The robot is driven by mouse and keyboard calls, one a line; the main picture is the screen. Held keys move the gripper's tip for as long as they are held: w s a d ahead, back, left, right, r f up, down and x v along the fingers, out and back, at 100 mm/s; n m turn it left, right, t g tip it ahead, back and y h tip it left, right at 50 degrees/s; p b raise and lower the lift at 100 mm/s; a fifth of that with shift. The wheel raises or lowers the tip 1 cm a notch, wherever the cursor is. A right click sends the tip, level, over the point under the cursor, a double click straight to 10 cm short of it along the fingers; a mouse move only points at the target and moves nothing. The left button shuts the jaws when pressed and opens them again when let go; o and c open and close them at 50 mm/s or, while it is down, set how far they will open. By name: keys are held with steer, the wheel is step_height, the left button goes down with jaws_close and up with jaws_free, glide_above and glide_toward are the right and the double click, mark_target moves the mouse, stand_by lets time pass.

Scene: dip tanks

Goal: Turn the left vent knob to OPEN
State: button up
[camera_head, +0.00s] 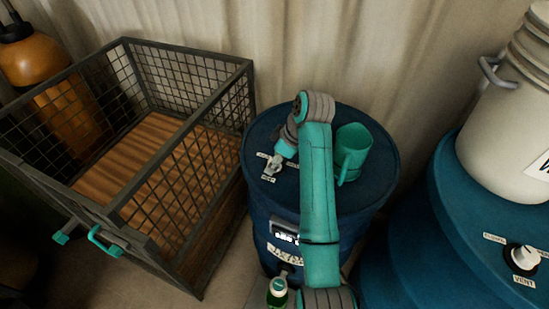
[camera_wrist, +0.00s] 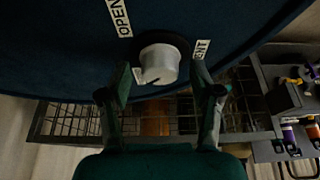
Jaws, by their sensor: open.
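The left vent knob (camera_wrist: 158,63) is a pale grey round knob on the dark blue drum lid (camera_head: 345,195). In the wrist view an OPEN label (camera_wrist: 122,18) is above and left of it, and a VENT label (camera_wrist: 201,48) is at its right. A third label is mostly hidden behind a finger. A dark line marks the knob's face near its lower edge. My gripper (camera_wrist: 162,74) is open, with one finger on each side of the knob; I cannot tell whether they touch it. In the head view my gripper (camera_head: 274,163) covers most of the knob.
A wire-mesh crate (camera_head: 190,60) stands left of the drum. At right, another blue drum (camera_head: 410,250) carries a white knob (camera_head: 522,257) and a white bucket (camera_head: 500,130).

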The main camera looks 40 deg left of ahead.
steer(key=shift+c, duration=0.2)
steer(key=c, duration=1.1)
steer(key=shift+m, duration=0.3)
steer(key=m+t, duration=0.1)
steer(key=m, duration=0.3)
steer(key=shift+s+t, duration=0.15)
steer(key=shift+t, duration=0.25)
steer(key=m, duration=0.2)
steer(key=m+t, duration=0.1)
steer(key=m, duration=0.1)
steer(key=shift+m+t+h, duration=0.3)
steer(key=shift+m, duration=0.1)
steer(key=m+t+h, duration=0.1)
steer(key=m, duration=0.3)
steer(key=shift+s+a+m, duration=0.1)
steer(key=shift+m, duration=0.2)
steer(key=shift+m+t+h, duration=0.4)
steer(key=shift+m+h, duration=0.4)
steer(key=shift+m, duration=1.2)
